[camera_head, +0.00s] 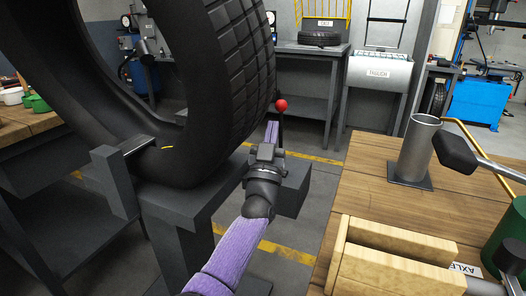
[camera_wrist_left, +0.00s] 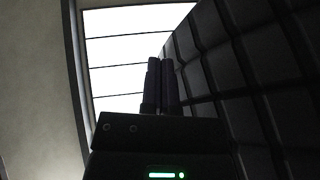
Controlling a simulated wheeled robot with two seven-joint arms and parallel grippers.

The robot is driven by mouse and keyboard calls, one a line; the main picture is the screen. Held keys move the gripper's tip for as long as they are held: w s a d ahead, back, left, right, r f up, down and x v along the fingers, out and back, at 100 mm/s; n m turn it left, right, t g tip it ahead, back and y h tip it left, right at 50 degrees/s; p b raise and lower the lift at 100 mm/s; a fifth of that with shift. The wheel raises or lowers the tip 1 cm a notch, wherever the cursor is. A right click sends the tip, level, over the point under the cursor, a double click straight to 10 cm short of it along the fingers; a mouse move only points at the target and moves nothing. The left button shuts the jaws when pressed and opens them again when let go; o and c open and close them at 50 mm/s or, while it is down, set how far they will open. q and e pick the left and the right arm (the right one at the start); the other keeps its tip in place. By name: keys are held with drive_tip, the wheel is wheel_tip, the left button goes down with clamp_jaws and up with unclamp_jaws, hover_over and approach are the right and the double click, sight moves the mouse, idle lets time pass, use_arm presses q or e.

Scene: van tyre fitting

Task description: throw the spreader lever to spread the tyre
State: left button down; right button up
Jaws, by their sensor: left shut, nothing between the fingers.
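The spreader lever (camera_head: 280,125) is a thin dark rod with a red ball knob (camera_head: 281,104). It stands about upright beside the big black tyre (camera_head: 238,65), over the dark spreader stand (camera_head: 291,190). My left gripper (camera_head: 271,127) points away from me, just left of the rod in the head view. Its fingers look closed and empty; I cannot tell whether they touch the rod. In the left wrist view the shut fingers (camera_wrist_left: 160,82) stand close to the tyre tread (camera_wrist_left: 235,70), and the lever does not show.
A wooden bench (camera_head: 365,195) on the right carries a metal cylinder (camera_head: 417,148) on a plate, a wooden holder (camera_head: 395,260) and a black-headed tool (camera_head: 455,153). A shelf with another tyre (camera_head: 319,38) stands behind. Open floor lies between the stand and bench.

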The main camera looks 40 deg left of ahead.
use_arm(q)
drive_tip(key=p+v, duration=0.1)
drive_tip(key=v, duration=0.5)
drive_tip(key=shift+s+p, duration=0.35)
use_arm(e)
drive_tip(key=shift+w+a+r, duration=0.1)
drive_tip(key=shift+w+r, duration=0.85)
drive_tip(key=shift+w, duration=0.2)
use_arm(q)
drive_tip(key=shift+d+r, duration=0.1)
drive_tip(key=shift+d, duration=0.05)
